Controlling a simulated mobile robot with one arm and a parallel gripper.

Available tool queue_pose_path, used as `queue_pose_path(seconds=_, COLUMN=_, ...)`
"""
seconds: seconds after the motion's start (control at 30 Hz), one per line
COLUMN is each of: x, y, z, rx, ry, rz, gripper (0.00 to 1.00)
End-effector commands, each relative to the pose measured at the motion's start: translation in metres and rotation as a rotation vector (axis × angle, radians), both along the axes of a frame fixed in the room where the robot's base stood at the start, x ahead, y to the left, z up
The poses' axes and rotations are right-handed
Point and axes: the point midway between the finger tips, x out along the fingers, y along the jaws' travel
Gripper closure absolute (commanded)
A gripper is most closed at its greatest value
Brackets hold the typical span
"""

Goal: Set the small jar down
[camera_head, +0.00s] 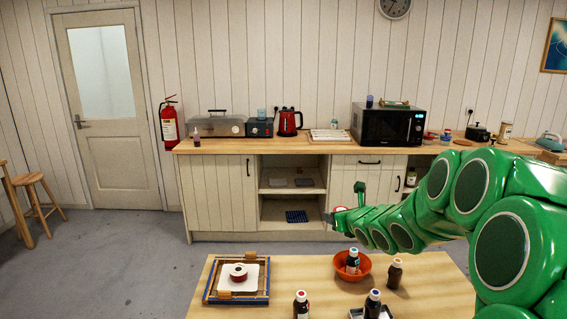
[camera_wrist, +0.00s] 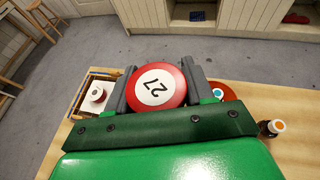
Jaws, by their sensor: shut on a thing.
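The small jar, with a round white lid top marked 27 and a red rim (camera_wrist: 157,87), is between the two grey fingers of my gripper (camera_wrist: 158,80) in the wrist view. The fingers press on it from both sides, and its lower body is hidden. In the head view my gripper (camera_head: 342,214) is beyond the far edge of the near wooden table (camera_head: 220,311), and the jar is too small there to make out well.
On the table are a blue-edged wooden frame (camera_head: 209,289) with a white pad and red spool, an orange bowl (camera_head: 346,274) holding a bottle, and several brown bottles, one at right (camera_head: 394,275). A long counter (camera_head: 215,146) stands behind, with a microwave (camera_head: 388,125). Bare tabletop lies between frame and bowl.

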Motion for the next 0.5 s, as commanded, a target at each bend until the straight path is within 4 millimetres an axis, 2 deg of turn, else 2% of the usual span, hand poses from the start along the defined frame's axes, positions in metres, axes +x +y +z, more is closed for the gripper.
queue_pose_path(seconds=0.33, x=0.0, y=0.013, z=-0.005, rx=-0.002, ry=0.0, rz=0.013, gripper=0.8)
queue_pose_path(seconds=0.5, x=-0.001, y=0.041, z=-0.026, rx=-0.001, ry=0.002, rz=0.102, gripper=0.8)
